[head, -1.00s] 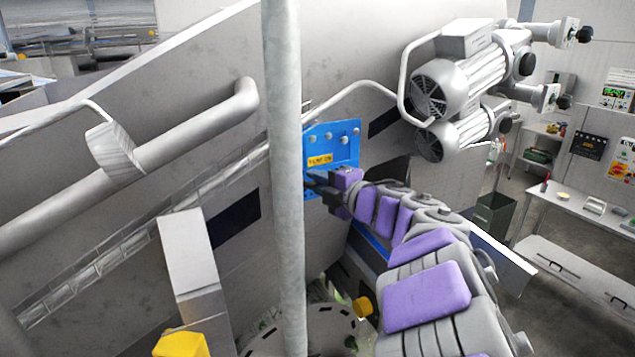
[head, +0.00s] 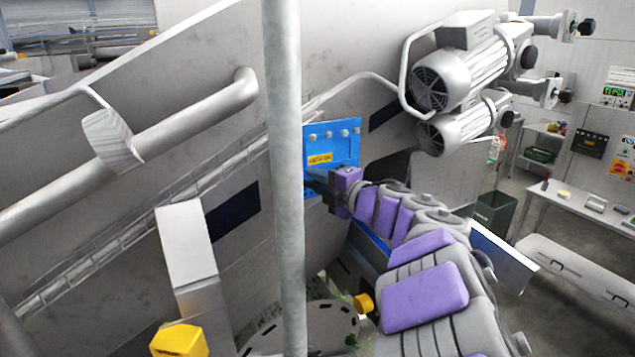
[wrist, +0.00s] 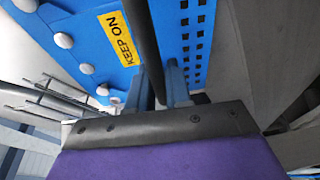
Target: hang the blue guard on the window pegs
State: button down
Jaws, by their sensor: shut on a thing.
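The blue guard (head: 345,142) is a flat blue plate with a yellow label and a row of pale round knobs along its top. It is upright against the grey machine wall, partly behind a vertical post. My gripper (head: 318,184) is shut at the guard's lower part. In the wrist view the guard (wrist: 200,14) fills the top, with a "KEEP ON" label and square holes.
A grey vertical post (head: 287,250) stands close in front, left of my gripper. Two motors (head: 455,85) project from the wall at upper right. Dark openings (head: 233,217) show in the wall. A yellow-capped part (head: 180,340) is at lower left. A bench (head: 575,205) stands farther right.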

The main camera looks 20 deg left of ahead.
jog(key=shift+f, duration=0.15)
jog(key=c, duration=1)
grip_release()
